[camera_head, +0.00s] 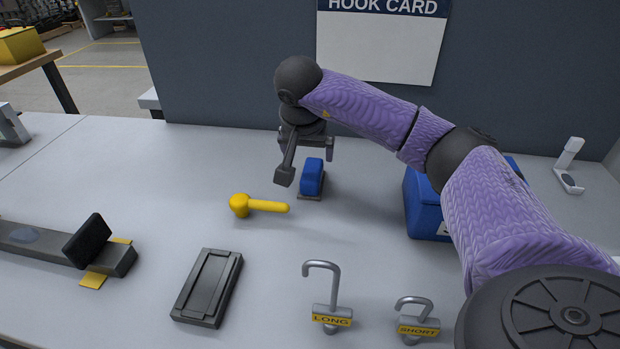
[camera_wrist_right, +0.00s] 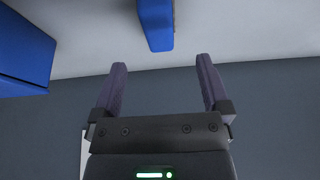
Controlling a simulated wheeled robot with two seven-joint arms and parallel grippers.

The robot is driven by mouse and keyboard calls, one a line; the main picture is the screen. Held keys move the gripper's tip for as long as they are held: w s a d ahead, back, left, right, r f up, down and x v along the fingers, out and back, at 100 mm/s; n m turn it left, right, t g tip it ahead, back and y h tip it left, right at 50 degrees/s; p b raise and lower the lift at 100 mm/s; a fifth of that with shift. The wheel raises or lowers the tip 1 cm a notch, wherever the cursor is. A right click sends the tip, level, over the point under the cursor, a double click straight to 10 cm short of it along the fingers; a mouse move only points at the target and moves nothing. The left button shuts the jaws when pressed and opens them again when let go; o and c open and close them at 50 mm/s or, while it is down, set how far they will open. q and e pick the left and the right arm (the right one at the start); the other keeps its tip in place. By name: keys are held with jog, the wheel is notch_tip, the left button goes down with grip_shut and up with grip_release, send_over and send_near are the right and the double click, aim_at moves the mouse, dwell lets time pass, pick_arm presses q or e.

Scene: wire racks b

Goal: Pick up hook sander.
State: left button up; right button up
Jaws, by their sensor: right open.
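A small blue block with a flat grey-brown base, which looks like the hook sander (camera_head: 312,177), stands on the grey table below the wall card. My right gripper (camera_head: 307,167) is open and empty, pointing down close to the block. One finger shows to the block's left and the other near its upper right. In the right wrist view the blue block (camera_wrist_right: 156,25) is just beyond the open fingertips (camera_wrist_right: 160,66), roughly centred between them and not held. Whether a finger touches it cannot be told. My left gripper is not in view.
A yellow mallet-like tool (camera_head: 262,206) lies just left of the block. A blue bin (camera_head: 427,208) stands to the right. In front are a dark tray (camera_head: 207,288), a long hook (camera_head: 331,312) and a short hook (camera_head: 412,327). A dark rail fixture (camera_head: 117,261) sits left.

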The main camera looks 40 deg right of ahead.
aim_at(311, 171)
jog(key=b+x, duration=0.4)
jog(key=x, duration=0.5)
jog(key=shift+d, duration=0.15)
jog(key=shift+d+f, duration=0.15)
jog(key=shift+f, duration=0.1)
jog(key=shift+w, duration=0.1)
jog(key=shift+r, duration=0.1)
jog(key=shift+c, duration=0.4)
jog(key=c, duration=1.2)
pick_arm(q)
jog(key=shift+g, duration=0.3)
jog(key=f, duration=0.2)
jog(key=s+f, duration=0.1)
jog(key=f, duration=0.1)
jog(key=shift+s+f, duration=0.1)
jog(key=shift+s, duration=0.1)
pick_arm(e)
grip_shut()
pick_arm(q)
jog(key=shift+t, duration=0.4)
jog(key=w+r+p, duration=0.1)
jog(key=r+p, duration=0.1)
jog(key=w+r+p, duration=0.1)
jog(key=p, duration=0.1)
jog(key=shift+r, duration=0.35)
pick_arm(e)
notch_tip(311, 171, up, 10)
jog(key=shift+r, duration=0.1)
